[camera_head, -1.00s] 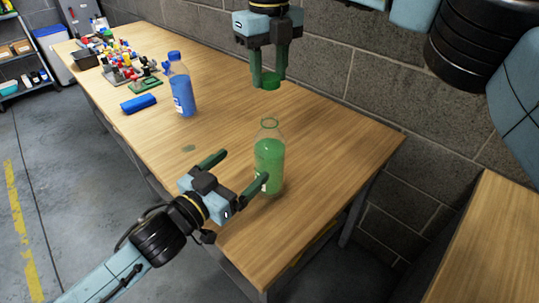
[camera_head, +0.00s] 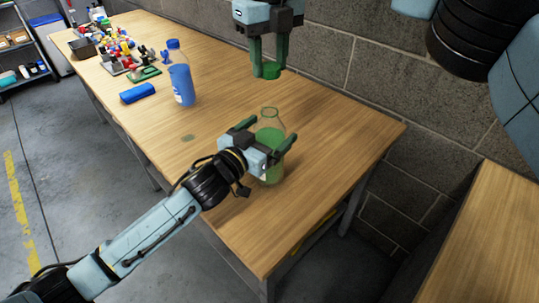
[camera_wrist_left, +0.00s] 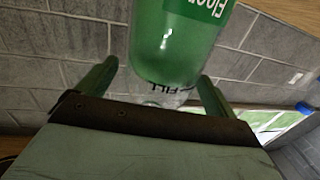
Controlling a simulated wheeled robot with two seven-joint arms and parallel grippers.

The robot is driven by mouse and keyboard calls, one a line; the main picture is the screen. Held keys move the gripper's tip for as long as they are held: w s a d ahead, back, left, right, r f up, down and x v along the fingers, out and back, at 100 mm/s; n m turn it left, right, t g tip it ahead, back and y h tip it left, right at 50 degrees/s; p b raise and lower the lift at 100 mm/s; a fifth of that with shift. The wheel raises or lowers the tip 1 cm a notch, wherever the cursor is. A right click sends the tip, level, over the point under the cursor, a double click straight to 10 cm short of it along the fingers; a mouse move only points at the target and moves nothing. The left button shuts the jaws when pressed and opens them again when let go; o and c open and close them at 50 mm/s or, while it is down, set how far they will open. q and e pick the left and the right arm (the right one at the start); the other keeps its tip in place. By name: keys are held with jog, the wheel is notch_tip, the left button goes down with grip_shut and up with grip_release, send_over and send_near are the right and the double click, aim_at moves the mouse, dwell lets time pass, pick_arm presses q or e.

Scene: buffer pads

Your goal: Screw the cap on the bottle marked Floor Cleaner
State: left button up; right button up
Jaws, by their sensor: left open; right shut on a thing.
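The green bottle (camera_head: 270,122) stands upright and uncapped on the wooden table. In the left wrist view the bottle (camera_wrist_left: 175,45) fills the upper middle, with part of a green label reading "Floo". My left gripper (camera_head: 262,132) is open, with one finger on each side of the bottle; I cannot tell whether either finger touches it. My right gripper (camera_head: 268,62) points down above and behind the bottle, shut on the green cap (camera_head: 270,72). The cap is in the air, apart from the bottle's mouth.
A blue bottle (camera_head: 180,75) with a blue cap stands further left on the table (camera_head: 340,145). A block wall runs behind the table. The table's right part is clear.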

pick_arm(q)
jog(key=shift+w+d, duration=0.45)
jog(key=shift+w, duration=0.05)
jog(key=shift+c, duration=0.3)
jog(key=c, duration=1.4)
pick_arm(e)
send_over(269, 104)
jog(key=shift+s+f, duration=0.1)
jog(key=shift+f, duration=2.4)
jog(key=shift+f, duration=0.9)
jog(key=shift+f, duration=0.5)
